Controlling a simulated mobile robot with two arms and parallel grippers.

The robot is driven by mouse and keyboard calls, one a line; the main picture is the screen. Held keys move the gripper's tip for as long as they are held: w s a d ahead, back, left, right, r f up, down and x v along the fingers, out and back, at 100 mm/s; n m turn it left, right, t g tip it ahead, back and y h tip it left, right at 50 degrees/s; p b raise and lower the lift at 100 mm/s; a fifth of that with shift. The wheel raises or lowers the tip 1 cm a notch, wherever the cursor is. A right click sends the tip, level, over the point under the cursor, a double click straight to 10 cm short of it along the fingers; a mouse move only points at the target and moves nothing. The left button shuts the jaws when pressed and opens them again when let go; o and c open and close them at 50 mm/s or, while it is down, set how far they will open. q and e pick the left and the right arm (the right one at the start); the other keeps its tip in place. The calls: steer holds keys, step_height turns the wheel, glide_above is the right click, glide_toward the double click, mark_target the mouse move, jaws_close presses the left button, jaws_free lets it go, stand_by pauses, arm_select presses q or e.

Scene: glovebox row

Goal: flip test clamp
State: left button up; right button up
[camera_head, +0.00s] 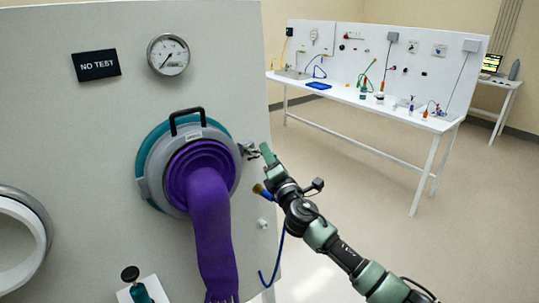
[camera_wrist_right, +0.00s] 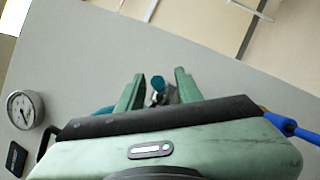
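A round glove port (camera_head: 145,150) with a grey and teal ring and a black handle is set in the grey panel. A purple glove (camera_head: 212,230) hangs out of it. A small metal clamp (camera_head: 247,149) sits at the ring's right edge. In the right wrist view, a teal-tipped part (camera_wrist_right: 158,84), apparently the clamp, shows between the fingers, partly hidden behind the gripper body. My right gripper (camera_head: 265,155) is beside the clamp, its fingers (camera_wrist_right: 157,78) apart; I cannot tell whether they touch it. My left gripper is not in view.
A gauge (camera_head: 168,54) and a black "NO TEST" sign (camera_head: 96,65) are on the panel. A blue hose (camera_head: 279,255) hangs close by my right gripper; its blue fitting (camera_wrist_right: 285,124) shows in the wrist view. A white bench (camera_head: 350,95) stands behind, with clear floor before it.

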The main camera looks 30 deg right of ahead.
jaws_close()
stand_by(1.4)
